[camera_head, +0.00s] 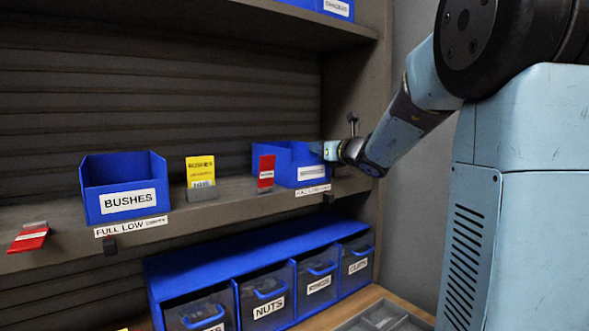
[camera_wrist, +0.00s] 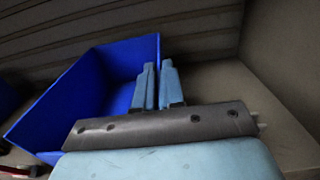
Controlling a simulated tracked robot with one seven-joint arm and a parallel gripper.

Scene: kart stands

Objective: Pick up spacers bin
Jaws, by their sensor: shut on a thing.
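A blue open bin (camera_head: 301,158), whose front label is too small to read, sits on the shelf at the right end. It also shows in the wrist view (camera_wrist: 85,95), open at the top and empty where I can see inside. My gripper (camera_head: 322,149) reaches in from the right and is shut on the bin's right side wall. In the wrist view my gripper's two fingers (camera_wrist: 157,80) stand close together at that wall. The bin still appears to rest at shelf level. Its lower part is hidden behind my gripper in the wrist view.
A red card (camera_head: 266,172) stands just in front of the bin's left side. A yellow card (camera_head: 200,172) and the BUSHES bin (camera_head: 124,187) stand further left on the shelf (camera_head: 230,196). Blue drawers (camera_head: 267,300) are below. Another blue bin (camera_head: 338,8) is on the shelf above.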

